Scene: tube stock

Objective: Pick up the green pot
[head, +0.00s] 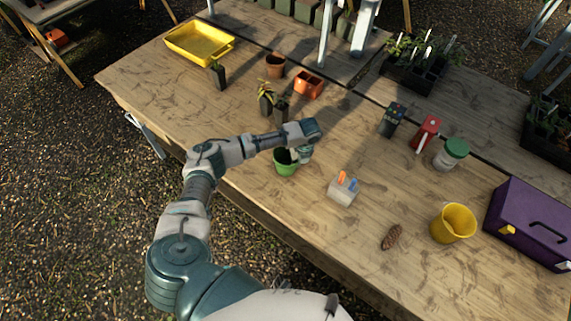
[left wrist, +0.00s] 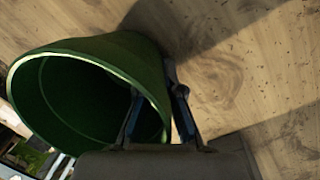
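The green pot (head: 286,166) is near the front edge of the wooden table in the head view, open end up and looking empty. My left gripper (head: 300,156) is at its right rim, partly hidden by my wrist. In the left wrist view the pot (left wrist: 75,95) fills the left side. One finger of the left gripper (left wrist: 155,95) is inside the pot and the other is outside, with the pot wall pinched between them. Whether the pot's base touches the table is hard to tell. My right gripper is not in view.
A grey holder (head: 342,191), a pine cone (head: 391,237) and a yellow bucket (head: 453,224) are to the right. Small dark plant pots (head: 281,108) and terracotta pots (head: 309,85) stand behind. A purple toolbox (head: 530,222) is at far right.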

